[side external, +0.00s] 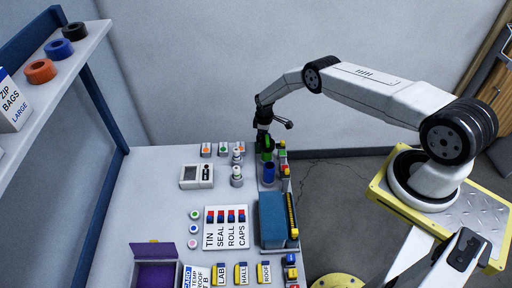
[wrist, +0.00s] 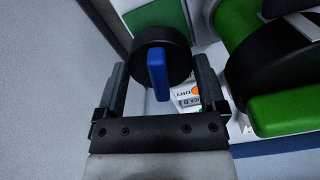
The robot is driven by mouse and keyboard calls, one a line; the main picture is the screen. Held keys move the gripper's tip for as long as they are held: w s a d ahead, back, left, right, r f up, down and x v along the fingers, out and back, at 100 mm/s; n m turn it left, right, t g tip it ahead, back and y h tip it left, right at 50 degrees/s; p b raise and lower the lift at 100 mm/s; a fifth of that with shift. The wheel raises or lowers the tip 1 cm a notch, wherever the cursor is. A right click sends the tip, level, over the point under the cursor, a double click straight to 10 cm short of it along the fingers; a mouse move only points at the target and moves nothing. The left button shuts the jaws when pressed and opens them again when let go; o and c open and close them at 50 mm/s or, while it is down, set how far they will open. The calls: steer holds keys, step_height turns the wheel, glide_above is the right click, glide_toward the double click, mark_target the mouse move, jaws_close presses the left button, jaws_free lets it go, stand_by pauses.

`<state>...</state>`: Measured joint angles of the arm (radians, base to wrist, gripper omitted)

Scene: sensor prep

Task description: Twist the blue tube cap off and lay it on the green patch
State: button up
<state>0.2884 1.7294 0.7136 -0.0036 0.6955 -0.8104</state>
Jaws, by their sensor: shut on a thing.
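My gripper (wrist: 160,66) has its two fingers on either side of a round black cap (wrist: 181,58) with a raised blue bar (wrist: 157,75) across it, and is shut on it. In the side view my gripper (side external: 265,143) points down over the right edge of the bench, above a dark blue cylinder (side external: 270,174). The cap is too small to make out there. A green area (wrist: 156,14) on a white surface shows just beyond the cap in the wrist view; I cannot tell if it is the green patch. The tube below the cap is hidden.
Large black and green parts (wrist: 283,115) crowd the right of the wrist view. The left middle of the bench is clear.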

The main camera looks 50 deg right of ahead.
steer(key=shift+f, duration=1.75)
steer(key=o, duration=1.1)
steer(key=shift+r, duration=3.5)
